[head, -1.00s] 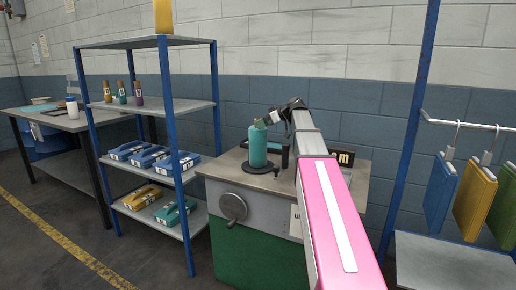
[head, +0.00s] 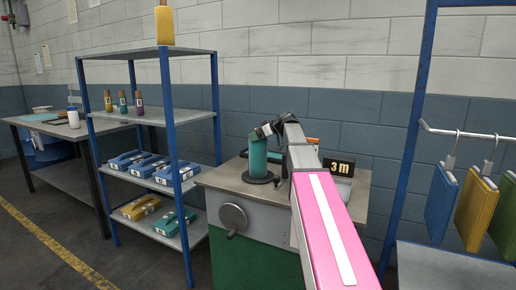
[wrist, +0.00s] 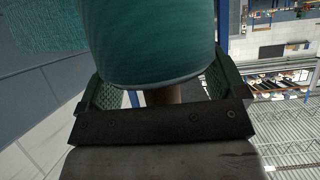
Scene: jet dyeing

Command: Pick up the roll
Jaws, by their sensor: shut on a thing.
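The teal fabric roll (head: 258,157) stands upright on a round dark base on top of the bench unit (head: 225,180). My gripper (head: 268,130) is at the roll's upper end, reaching in from the right and above. In the wrist view my gripper (wrist: 157,88) is shut on the roll (wrist: 150,40), with a green-lined finger on either side. A brown core end shows below the teal fabric there. The head view does not show a clear gap between the roll and its base.
A black "3m" display (head: 339,167) stands on the bench to the right. A blue-post shelf (head: 150,118) with bottles and folded fabrics is at left. Fabric swatches (head: 474,210) hang from a rail at right. A hand wheel (head: 233,217) sticks out in front.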

